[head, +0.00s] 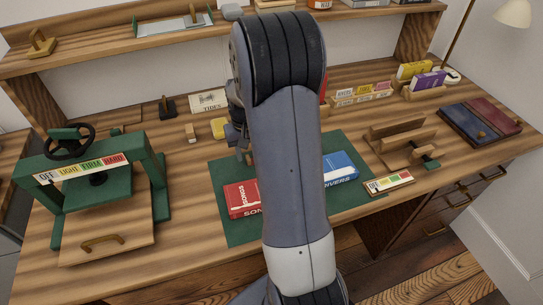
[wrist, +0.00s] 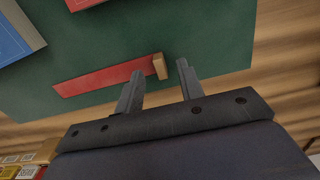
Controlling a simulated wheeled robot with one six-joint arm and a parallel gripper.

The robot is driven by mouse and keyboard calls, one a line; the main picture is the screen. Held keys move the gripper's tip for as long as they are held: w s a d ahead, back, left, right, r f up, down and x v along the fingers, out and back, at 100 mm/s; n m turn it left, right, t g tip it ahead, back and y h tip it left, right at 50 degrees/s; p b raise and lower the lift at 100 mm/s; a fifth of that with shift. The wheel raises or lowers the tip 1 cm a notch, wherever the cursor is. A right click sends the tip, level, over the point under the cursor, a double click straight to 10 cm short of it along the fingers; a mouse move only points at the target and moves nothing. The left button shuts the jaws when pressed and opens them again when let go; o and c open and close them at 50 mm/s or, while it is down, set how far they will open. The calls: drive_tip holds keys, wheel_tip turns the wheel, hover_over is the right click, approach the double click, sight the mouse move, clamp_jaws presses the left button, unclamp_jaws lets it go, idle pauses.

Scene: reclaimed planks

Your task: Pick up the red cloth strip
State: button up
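The red cloth strip (wrist: 103,78) lies flat on the green mat in the wrist view, left of my fingers. A small wooden piece (wrist: 160,67) sits at its right end. My gripper (wrist: 160,69) is open, with the wooden piece in line with the gap between its fingertips. I cannot tell whether the fingers touch it or how high they are. In the head view my arm covers the middle of the mat, and I cannot make out the strip there.
The green mat (head: 236,230) also bears a red book (head: 241,198) and a blue book (head: 340,168). A green press (head: 100,175) stands at left. A wooden rack (head: 398,135) and a labelled strip (head: 388,182) are at right. Small blocks stand behind the mat.

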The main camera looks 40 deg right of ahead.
drive_tip(key=shift+f, duration=0.7)
drive_tip(key=shift+c, duration=0.5)
clamp_jaws()
